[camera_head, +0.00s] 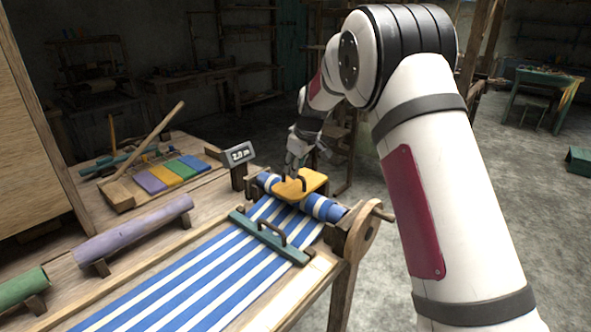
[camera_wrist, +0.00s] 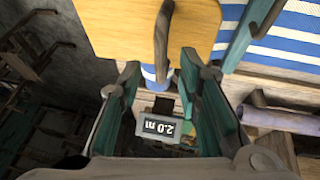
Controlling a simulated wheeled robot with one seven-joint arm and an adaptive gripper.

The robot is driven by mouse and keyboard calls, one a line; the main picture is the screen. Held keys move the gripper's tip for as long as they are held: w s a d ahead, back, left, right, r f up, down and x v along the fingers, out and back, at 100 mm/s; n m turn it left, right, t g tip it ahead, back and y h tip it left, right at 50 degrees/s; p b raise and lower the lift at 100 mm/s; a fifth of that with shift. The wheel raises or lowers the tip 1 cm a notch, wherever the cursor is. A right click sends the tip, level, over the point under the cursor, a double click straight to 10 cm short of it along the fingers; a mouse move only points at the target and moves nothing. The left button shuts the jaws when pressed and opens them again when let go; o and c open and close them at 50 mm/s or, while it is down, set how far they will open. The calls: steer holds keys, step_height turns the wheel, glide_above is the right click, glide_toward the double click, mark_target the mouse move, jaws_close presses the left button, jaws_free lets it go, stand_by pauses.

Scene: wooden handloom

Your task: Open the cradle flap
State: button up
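The cradle flap looks to be the yellow board (camera_head: 315,181) lying over the blue-and-white cloth roll (camera_head: 322,207) at the loom's end. It carries a dark upright handle (camera_head: 302,183). In the wrist view the yellow flap (camera_wrist: 118,28) fills the top, and its handle (camera_wrist: 161,35) stands just beyond the gap between my fingers. My gripper (camera_head: 299,165) is above the flap near the handle. In the wrist view my gripper (camera_wrist: 160,70) is open, with its greenish fingers spread and nothing held. I cannot tell whether a finger touches the handle.
A "2.0 m" display (camera_head: 239,154) stands left of the flap and shows upside down in the wrist view (camera_wrist: 163,126). A green bar with a handle (camera_head: 268,237) lies across the striped cloth. A wooden wheel with a crank (camera_head: 364,228) is at the right.

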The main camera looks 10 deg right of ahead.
steer(key=shift+x, duration=0.95)
jaws_close()
steer(key=shift+d+r, duration=0.1)
